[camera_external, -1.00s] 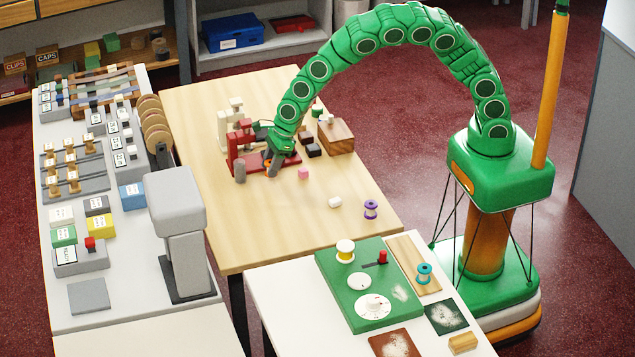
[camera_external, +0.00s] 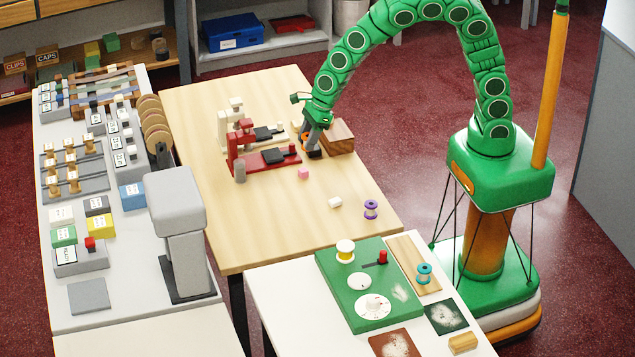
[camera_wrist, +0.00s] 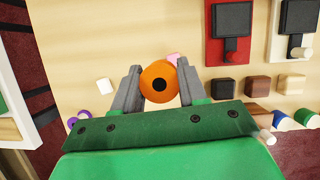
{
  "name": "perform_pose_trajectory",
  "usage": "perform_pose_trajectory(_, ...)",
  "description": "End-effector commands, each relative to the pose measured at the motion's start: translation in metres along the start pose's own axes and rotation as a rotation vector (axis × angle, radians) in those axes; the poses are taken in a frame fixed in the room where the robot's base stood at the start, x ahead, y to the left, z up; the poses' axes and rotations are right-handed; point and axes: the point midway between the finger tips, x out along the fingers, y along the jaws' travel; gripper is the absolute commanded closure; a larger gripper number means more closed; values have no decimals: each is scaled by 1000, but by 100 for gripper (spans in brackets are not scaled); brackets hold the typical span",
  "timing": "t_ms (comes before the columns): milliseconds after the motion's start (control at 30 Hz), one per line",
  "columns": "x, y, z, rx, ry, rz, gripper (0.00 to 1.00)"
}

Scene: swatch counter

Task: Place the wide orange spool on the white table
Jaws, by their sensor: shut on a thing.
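The wide orange spool (camera_wrist: 153,73) is held between the two grey fingers of my gripper (camera_wrist: 157,86) in the wrist view, its round end with a dark centre hole facing the camera. In the external view my gripper (camera_external: 310,147) is over the far right part of the wooden table, in front of a brown wooden block. Only a small part of the orange spool (camera_external: 305,137) shows there beside the fingers. The white table (camera_external: 268,288) stands at the front, with bare surface along its left side.

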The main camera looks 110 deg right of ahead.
Motion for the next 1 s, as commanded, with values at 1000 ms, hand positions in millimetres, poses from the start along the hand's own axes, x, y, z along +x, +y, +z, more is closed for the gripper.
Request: perform_pose_trajectory(1000, 1, 32, 3, -537, 0, 223, 92)
